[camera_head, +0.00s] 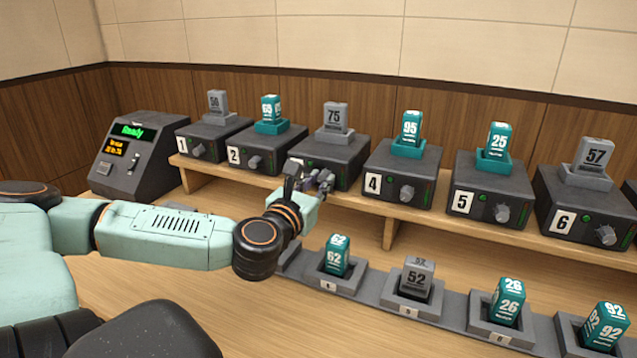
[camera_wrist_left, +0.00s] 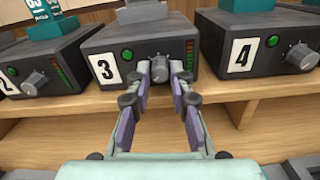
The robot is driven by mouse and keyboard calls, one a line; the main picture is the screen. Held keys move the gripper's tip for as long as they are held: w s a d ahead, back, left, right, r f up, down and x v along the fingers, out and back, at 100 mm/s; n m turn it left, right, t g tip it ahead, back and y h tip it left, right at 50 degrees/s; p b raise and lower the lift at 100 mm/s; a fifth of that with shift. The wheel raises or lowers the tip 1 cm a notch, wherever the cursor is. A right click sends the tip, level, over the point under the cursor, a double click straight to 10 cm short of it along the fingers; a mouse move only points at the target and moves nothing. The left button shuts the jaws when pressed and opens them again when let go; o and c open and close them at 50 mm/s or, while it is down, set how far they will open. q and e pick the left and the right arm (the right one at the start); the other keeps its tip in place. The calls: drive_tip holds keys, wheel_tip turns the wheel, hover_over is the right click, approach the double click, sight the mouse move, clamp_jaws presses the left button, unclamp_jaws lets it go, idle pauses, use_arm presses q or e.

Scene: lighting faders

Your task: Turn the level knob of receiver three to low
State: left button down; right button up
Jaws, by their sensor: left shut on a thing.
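Receiver three (camera_wrist_left: 135,48) is a dark box on a wooden shelf with a white "3" label, a green lamp and a green-and-red level bar. In the head view its body (camera_head: 345,168) is partly hidden by my left gripper (camera_head: 308,181). Its grey level knob (camera_wrist_left: 159,71) sits between the fingertips of my left gripper (camera_wrist_left: 167,72) in the left wrist view. The fingers are shut on the knob from both sides. The knob's pointer cannot be made out. My right gripper is not in view.
Receiver two (camera_head: 262,150) and receiver four (camera_head: 400,175) stand close on either side. A lower row of docks with numbered packs, including a teal 62 (camera_head: 336,256) and a grey 52 (camera_head: 416,280), lies below the shelf. A console (camera_head: 137,153) showing "Ready" stands at left.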

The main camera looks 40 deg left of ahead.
use_arm(q)
drive_tip(key=shift+n, duration=0.7)
idle(0.3)
drive_tip(key=c, duration=1.5)
unclamp_jaws()
drive_tip(key=shift+o, duration=0.2)
drive_tip(key=shift+m, duration=1.5)
